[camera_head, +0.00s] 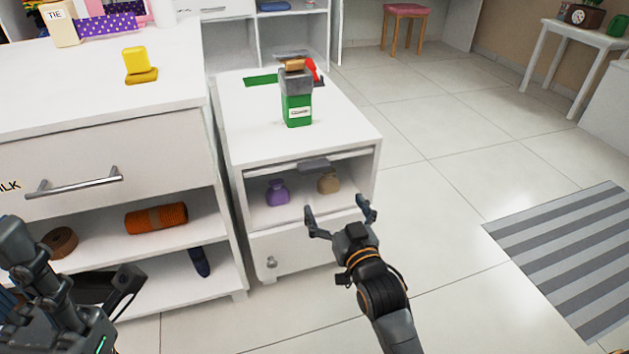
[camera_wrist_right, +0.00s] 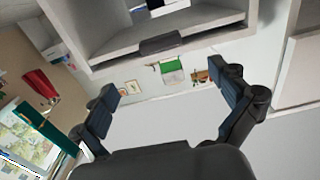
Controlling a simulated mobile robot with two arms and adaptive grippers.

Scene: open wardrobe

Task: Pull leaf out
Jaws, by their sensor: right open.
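The leaf (camera_head: 280,170) is a thin white board under the top of the small white cabinet, with a grey handle (camera_head: 313,165) at its front edge. A grey handle also shows in the right wrist view (camera_wrist_right: 160,44), beyond the fingers. My right gripper (camera_head: 336,208) is open and empty, in front of the cabinet and apart from the handle. In the wrist view its two fingers (camera_wrist_right: 171,104) stand wide apart with nothing between them. My left arm (camera_head: 60,300) fills the lower left corner; its finger state is unclear.
On the cabinet top (camera_head: 340,125) stand a green box (camera_head: 297,110) and other items. A purple pouch (camera_head: 277,193) and a tan pouch (camera_head: 328,182) sit in the compartment below the leaf. A larger white dresser (camera_head: 100,140) adjoins at left.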

